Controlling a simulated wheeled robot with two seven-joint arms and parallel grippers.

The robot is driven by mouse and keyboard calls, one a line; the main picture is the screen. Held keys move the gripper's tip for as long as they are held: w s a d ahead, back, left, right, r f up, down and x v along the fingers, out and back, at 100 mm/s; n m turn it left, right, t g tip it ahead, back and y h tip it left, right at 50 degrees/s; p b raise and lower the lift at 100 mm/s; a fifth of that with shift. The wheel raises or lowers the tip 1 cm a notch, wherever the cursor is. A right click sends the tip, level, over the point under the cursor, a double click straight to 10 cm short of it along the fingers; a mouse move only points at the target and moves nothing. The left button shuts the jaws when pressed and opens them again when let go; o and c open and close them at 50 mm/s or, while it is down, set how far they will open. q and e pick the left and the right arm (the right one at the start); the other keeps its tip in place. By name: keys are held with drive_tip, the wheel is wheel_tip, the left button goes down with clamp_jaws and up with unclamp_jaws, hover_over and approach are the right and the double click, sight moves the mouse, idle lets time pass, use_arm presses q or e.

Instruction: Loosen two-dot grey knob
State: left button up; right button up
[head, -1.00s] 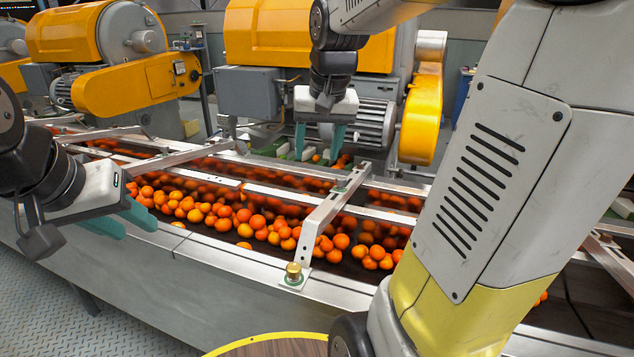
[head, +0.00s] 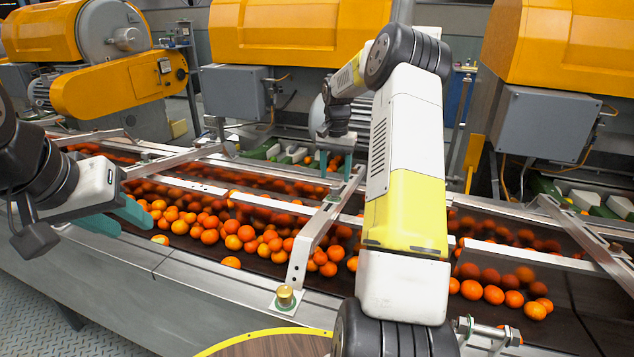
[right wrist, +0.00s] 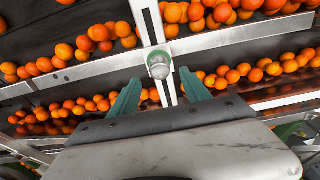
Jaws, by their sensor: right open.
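A grey knob (right wrist: 159,66) with a green base shows in the right wrist view, on a metal crossbar above the oranges. I cannot make out any dots on it. My right gripper (right wrist: 159,92) is open, with its teal fingers either side of the knob's line and the knob just beyond the tips, not gripped. In the head view my right gripper (head: 335,163) points down near the far end of the crossbar (head: 322,226); the grey knob cannot be made out there. My left gripper (head: 122,217) is open and empty at the left, over the conveyor's near edge.
A brass-coloured knob (head: 285,297) stands at the crossbar's near end. Many oranges (head: 215,222) lie on the dark conveyor between metal rails. Orange machines (head: 120,80) and a grey box (head: 548,130) stand behind. More brackets (head: 590,235) cross the belt at right.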

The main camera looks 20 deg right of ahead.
sight(335, 186)
wheel_tip(335, 186, down, 6)
drive_tip(key=shift+r, duration=0.1)
clamp_jaws()
idle(0.4)
